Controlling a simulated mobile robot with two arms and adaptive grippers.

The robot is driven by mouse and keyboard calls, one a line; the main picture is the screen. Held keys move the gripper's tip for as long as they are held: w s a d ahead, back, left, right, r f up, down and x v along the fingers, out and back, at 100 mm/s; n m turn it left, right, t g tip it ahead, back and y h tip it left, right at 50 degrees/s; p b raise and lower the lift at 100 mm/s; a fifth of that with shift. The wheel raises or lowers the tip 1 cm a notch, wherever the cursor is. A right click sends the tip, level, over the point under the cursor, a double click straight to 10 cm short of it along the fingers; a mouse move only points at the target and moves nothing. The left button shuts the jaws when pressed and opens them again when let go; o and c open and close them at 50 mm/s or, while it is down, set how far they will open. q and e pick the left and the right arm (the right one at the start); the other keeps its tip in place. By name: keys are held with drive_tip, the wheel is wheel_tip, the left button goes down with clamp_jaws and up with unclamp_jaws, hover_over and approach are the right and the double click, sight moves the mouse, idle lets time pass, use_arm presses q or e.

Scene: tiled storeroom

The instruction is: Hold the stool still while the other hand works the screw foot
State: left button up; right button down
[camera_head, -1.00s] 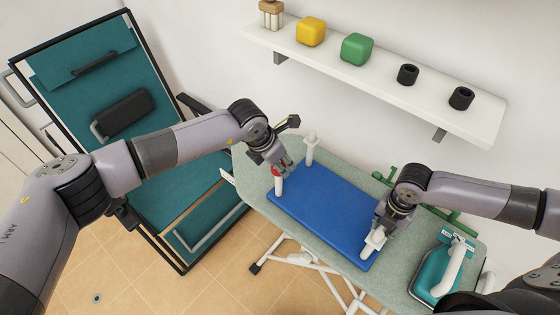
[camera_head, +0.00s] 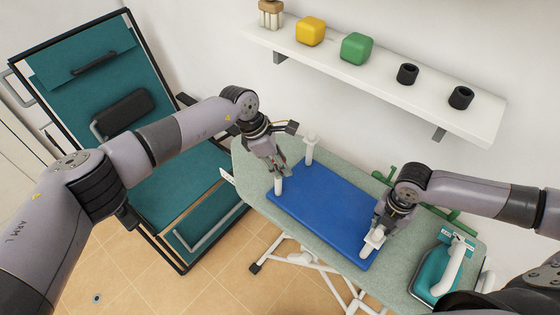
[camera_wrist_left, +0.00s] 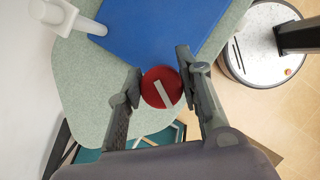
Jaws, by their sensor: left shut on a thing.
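The stool (camera_head: 325,205) lies upside down, its blue seat flat on the grey-green board and its white legs pointing up. My left gripper (camera_head: 279,166) is over the leg (camera_head: 278,187) at the seat's left corner. In the left wrist view the red screw foot (camera_wrist_left: 160,80), a disc with a pale stripe, sits between the fingers of my left gripper (camera_wrist_left: 158,90), which is shut on it. My right gripper (camera_head: 382,228) is at the near right leg (camera_head: 372,244) and appears shut on it; its fingertips are partly hidden. Another leg (camera_head: 311,148) stands free at the back.
The ironing board (camera_head: 250,165) bears the stool and a teal iron (camera_head: 438,270) at its right end. A white wall shelf (camera_head: 380,72) hangs behind, holding blocks and black cups. A teal folding chair (camera_head: 150,170) stands close on the left.

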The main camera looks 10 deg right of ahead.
use_arm(q)
drive_tip(key=shift+w+a, duration=0.15)
use_arm(e)
drive_tip(key=shift+s+d, duration=0.1)
use_arm(q)
drive_tip(key=o, duration=1.2)
drive_tip(key=v, duration=1.2)
use_arm(e)
drive_tip(key=c, duration=1.3)
unclamp_jaws()
